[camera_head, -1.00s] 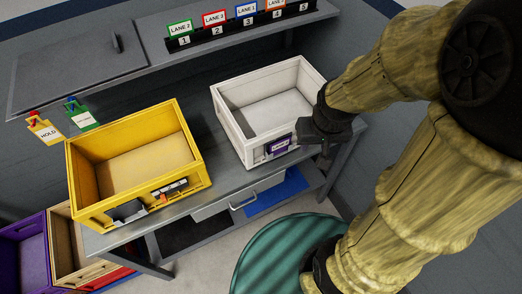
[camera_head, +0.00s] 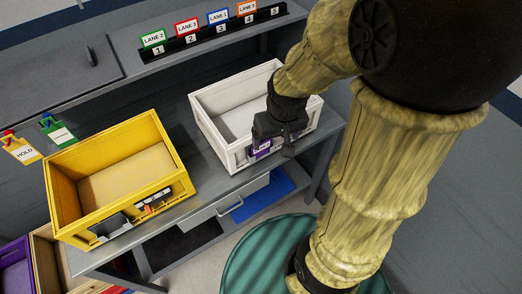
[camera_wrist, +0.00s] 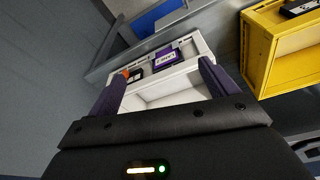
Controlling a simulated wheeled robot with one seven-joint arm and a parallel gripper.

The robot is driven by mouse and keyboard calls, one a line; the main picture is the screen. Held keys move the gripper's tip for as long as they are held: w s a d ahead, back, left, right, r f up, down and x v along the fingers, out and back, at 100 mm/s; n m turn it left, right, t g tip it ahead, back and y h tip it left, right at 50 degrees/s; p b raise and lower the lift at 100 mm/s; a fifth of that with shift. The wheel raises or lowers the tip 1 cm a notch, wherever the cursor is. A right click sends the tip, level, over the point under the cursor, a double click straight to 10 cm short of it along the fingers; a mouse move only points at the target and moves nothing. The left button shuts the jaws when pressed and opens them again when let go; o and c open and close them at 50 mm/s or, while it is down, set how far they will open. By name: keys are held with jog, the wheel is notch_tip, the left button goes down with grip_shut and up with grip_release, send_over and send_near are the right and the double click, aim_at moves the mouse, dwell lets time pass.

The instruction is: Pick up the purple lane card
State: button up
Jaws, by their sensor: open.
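The purple lane card (camera_head: 262,149) with a white label sits on the front face of the white crate (camera_head: 238,156). It also shows in the wrist view (camera_wrist: 167,59), upper middle, between the lines of my two fingers. My gripper (camera_head: 272,147) is in front of and above the white crate's front wall, close to the card and partly covering the area to its right. In the wrist view my gripper (camera_wrist: 163,70) has its fingers wide apart with nothing between them. Whether a finger touches the crate I cannot tell.
A yellow crate (camera_head: 60,190) stands left on the workbench. Behind is a shelf with a black rack (camera_head: 215,35) of numbered lane cards. In the wrist view a small orange and dark item (camera_wrist: 131,74) sits beside the card. A green round surface (camera_head: 250,262) is below.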

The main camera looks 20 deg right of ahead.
jog(key=shift+o, duration=1)
jog(key=w+d+f+n+b, duration=0.1)
jog(key=w+f+n+b, duration=0.1)
jog(key=w, duration=0.7)
jog(key=shift+w+n+g+b, duration=0.25)
jog(key=shift+n+g+b, duration=0.05)
jog(key=shift+b, duration=0.4)
jog(key=shift+w+d+r+y, duration=0.15)
jog(key=shift+w+y, duration=0.15)
jog(key=shift+w, duration=0.05)
jog(key=p, duration=0.2)
send_over(264, 144)
notch_tip(264, 144, down, 12)
jog(key=shift+s+d, duration=0.1)
jog(key=shift+s, duration=0.35)
jog(key=shift+f, duration=0.2)
